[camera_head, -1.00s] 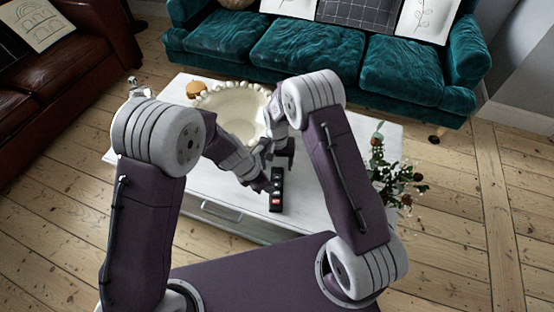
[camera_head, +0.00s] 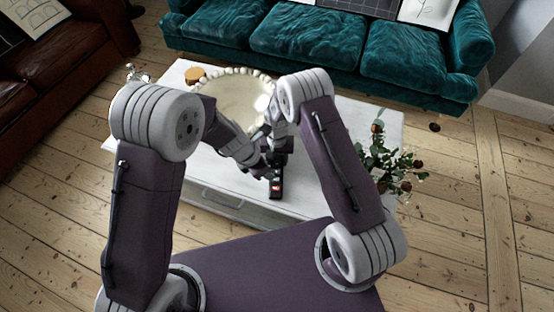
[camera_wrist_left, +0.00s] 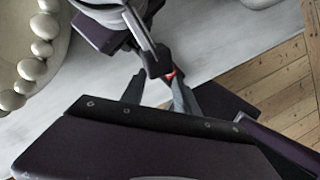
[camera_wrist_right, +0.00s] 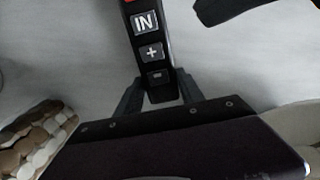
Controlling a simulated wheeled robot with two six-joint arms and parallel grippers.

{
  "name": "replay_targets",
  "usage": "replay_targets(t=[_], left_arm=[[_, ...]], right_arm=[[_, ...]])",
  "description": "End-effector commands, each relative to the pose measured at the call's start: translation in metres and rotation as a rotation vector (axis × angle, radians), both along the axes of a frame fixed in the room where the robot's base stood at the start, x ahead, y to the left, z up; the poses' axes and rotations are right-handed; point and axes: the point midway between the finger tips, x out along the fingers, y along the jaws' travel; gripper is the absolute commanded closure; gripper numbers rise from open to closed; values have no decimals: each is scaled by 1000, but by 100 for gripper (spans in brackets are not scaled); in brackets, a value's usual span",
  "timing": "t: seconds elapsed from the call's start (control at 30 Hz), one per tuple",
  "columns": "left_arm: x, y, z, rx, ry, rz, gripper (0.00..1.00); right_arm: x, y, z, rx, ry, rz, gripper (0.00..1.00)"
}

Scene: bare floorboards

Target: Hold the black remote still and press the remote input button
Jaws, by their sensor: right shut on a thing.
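In the right wrist view the remote (camera_wrist_right: 150,50) shows an IN button (camera_wrist_right: 145,22), plus and minus buttons, and a red edge at the top. My right gripper (camera_wrist_right: 158,86) is shut on the remote's far end, one finger on each side. My left gripper (camera_wrist_left: 156,82) has its fingers apart, close to the remote's red-button end. Whether it touches the remote is unclear. In the head view the left arm partly covers the remote.
A large cream bowl with a beaded rim (camera_head: 262,74) stands behind my grippers. A plant with red-brown blooms (camera_head: 385,165) is at the table's right end. A teal sofa (camera_head: 300,35) stands behind.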

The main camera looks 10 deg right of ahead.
Motion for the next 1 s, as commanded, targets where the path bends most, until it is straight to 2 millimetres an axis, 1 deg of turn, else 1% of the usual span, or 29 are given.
replay_targets(t=[0.4, 0.43, 0.53, 0.57, 1.0], left_arm=[[0, 0, 0, 0, 0, 0, 64], [0, 0, 0, 0, 0, 0, 69], [0, 0, 0, 0, 0, 0, 97], [0, 0, 0, 0, 0, 0, 100], [0, 0, 0, 0, 0, 0, 100]], right_arm=[[0, 0, 0, 0, 0, 0, 100], [0, 0, 0, 0, 0, 0, 100], [0, 0, 0, 0, 0, 0, 100], [0, 0, 0, 0, 0, 0, 100], [0, 0, 0, 0, 0, 0, 100]])
